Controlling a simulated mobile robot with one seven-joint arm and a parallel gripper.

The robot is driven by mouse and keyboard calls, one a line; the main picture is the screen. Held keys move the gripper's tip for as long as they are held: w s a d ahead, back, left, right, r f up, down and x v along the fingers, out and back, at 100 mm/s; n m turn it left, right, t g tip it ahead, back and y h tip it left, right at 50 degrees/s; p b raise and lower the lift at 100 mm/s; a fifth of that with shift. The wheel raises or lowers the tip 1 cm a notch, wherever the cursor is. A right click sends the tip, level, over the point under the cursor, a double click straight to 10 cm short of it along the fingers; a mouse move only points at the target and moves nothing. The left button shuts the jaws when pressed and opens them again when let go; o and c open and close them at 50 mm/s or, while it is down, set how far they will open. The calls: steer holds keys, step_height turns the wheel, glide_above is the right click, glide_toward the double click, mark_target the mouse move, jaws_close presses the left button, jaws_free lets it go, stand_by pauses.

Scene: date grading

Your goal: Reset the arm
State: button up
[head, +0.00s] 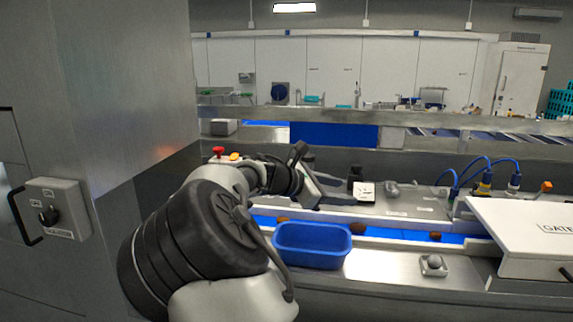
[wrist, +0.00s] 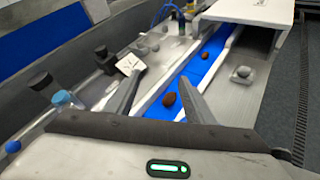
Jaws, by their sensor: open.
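My arm reaches forward from the bottom of the head view. My gripper (head: 338,191) is above the far side of the blue conveyor belt (head: 456,238). In the wrist view my gripper (wrist: 160,78) has its two fingers spread wide, with nothing held between them. A brown date (wrist: 169,99) lies on the belt beyond and below the fingers, near the right one. Another date (wrist: 204,55) lies farther along the belt. In the head view dates also show on the belt, one at the middle (head: 357,229) and one to the right (head: 435,236).
A blue bin (head: 311,262) stands in front of the belt, close to my forearm. A white gate cover (head: 535,225) spans the belt at right. A knob (head: 434,262) sits on the front ledge. Bottles and cabled fittings (head: 485,184) line the back. A metal wall (head: 100,90) stands left.

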steer(key=s+d+f+m+g+y, duration=0.1)
steer(key=s+d+f+m+y, duration=0.1)
steer(key=s+m, duration=0.1)
steer(key=s+d+f+m+g+y+b, duration=0.1)
steer(key=s+d+f+m+y, duration=0.1)
steer(key=s, duration=0.4)
steer(key=s+d+f+m+g+y, duration=0.1)
steer(key=s+d+f+m+y, duration=0.1)
steer(key=s+d+f+m, duration=0.1)
steer(key=shift+s+d+f+m+g+y, duration=0.15)
steer(key=shift+s+d+m+g, duration=0.15)
steer(key=shift+s, duration=0.2)
steer(key=shift+s+d+f+m+g+y, duration=0.1)
steer(key=shift+s+d+m+y, duration=0.1)
steer(key=shift+s+d, duration=0.25)
steer(key=s+a+r+m+t+y+b, duration=0.1)
steer(key=s+a+m, duration=0.3)
steer(key=s, duration=0.8)
steer(key=s+a+m+t+y+b, duration=0.1)
steer(key=s+a+m+y, duration=0.3)
steer(key=s, duration=0.9)
steer(key=m, duration=0.3)
steer(key=shift+a+r+t, duration=0.15)
steer(key=shift+r+t, duration=0.15)
steer(key=shift+r, duration=0.1)
